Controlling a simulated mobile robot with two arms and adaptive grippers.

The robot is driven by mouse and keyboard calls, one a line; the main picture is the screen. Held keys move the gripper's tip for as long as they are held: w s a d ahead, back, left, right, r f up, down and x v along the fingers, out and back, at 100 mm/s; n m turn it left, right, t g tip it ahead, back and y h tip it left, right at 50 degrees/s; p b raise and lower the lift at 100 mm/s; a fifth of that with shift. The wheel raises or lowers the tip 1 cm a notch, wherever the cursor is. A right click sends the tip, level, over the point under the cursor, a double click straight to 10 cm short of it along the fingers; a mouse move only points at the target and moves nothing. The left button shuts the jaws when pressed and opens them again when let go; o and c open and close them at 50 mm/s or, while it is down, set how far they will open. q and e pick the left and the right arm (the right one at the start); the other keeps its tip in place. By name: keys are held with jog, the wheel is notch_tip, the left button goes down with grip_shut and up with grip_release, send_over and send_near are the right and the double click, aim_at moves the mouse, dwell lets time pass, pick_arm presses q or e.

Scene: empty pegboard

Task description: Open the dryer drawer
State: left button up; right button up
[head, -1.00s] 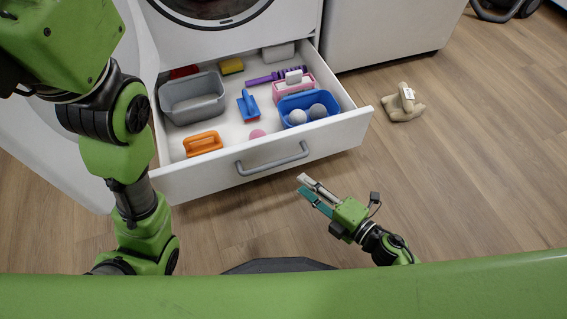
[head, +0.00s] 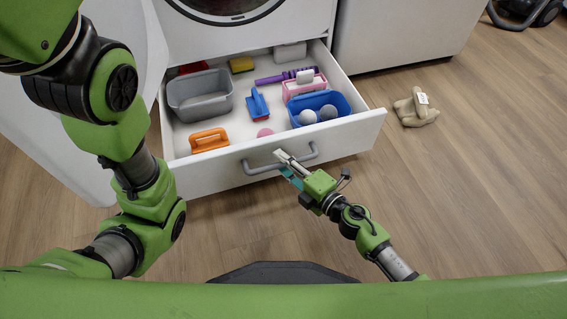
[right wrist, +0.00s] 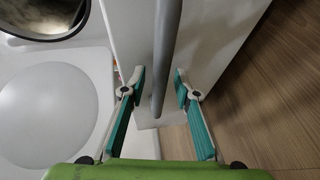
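The dryer drawer (head: 350,138) stands pulled out below the dryer's round door (head: 225,5), with its inside in view. Its grey bar handle (head: 262,169) runs along the white front panel. My right gripper (head: 284,163) is at the right part of this handle. In the right wrist view the handle (right wrist: 166,50) passes between the two spread teal fingers (right wrist: 160,95), with gaps on both sides. My left arm is at the left in the head view, but its gripper does not show.
The drawer holds a grey bin (head: 200,97), an orange brush (head: 209,140), a blue brush (head: 257,103), a blue basket (head: 340,100) with balls and other items. A beige bundle (head: 416,108) lies on the floor to the right. The floor right of the drawer is mostly clear.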

aim_at(274, 138)
grip_shut()
jog(key=shift+w, duration=0.1)
jog(key=w+a, duration=0.1)
jog(key=w, duration=0.2)
jog(key=w+a, duration=0.1)
jog(key=w, duration=0.5)
jog(key=shift+a+b, duration=0.35)
jog(key=shift+a, duration=0.05)
grip_release()
jog(key=shift+s, duration=0.1)
